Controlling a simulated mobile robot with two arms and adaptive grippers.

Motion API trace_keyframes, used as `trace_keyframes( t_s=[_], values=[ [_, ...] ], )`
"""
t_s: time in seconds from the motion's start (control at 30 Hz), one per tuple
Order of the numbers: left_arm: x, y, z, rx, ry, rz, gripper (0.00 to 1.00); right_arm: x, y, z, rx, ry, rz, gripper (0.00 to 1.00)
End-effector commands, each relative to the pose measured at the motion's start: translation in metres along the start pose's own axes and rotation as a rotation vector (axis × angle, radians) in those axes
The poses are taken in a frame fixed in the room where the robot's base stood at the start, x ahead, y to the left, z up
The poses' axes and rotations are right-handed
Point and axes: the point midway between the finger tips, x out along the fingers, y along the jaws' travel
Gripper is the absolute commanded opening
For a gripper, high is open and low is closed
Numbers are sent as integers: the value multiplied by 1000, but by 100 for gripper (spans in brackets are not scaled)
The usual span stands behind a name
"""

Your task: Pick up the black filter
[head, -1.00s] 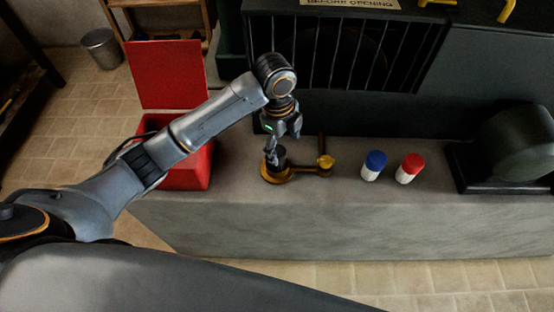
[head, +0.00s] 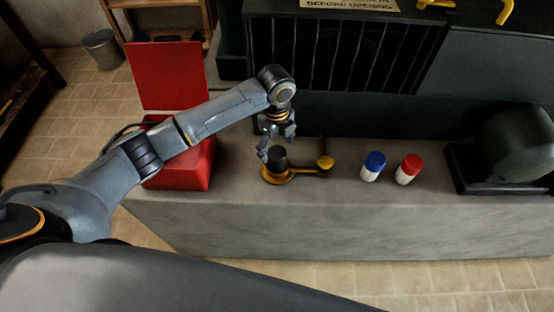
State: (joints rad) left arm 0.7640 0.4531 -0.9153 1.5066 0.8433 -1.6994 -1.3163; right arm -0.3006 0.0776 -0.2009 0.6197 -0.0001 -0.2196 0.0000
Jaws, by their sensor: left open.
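The black filter (head: 278,158) is a small dark cylinder standing upright in a round, yellow-brown holder (head: 275,179) on the grey ledge. The holder has an arm running right to a yellow knob (head: 325,162). My left gripper (head: 275,150) points down just above and behind the filter, with its fingers apart. One finger shows at the left of the filter's top; whether it touches the filter I cannot tell. My right gripper is out of view.
A blue-capped bottle (head: 374,165) and a red-capped bottle (head: 408,169) stand on the ledge (head: 340,220) to the right. A dark green machine (head: 515,145) sits at the far right. An open red box (head: 185,165) is at the left. A barred dark housing (head: 340,55) rises behind.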

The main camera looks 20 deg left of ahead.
Motion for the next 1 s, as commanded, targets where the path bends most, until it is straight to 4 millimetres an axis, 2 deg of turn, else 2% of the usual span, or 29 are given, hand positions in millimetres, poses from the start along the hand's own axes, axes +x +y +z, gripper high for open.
trace_keyframes(
  t_s=[0.2, 0.3, 0.57, 0.87, 1.0],
  values=[
    [33, 3, -6, -1, 2, 4, 78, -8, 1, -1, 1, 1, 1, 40],
    [42, 3, -6, -1, 0, 2, 78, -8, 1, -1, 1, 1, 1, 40],
    [44, 2, -5, 1, -1, 0, 78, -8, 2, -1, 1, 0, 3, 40],
    [44, 3, -5, 0, 0, 1, 16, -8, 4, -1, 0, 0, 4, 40],
    [44, 2, -5, 0, -1, 0, 15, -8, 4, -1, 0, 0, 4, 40]
  ],
)
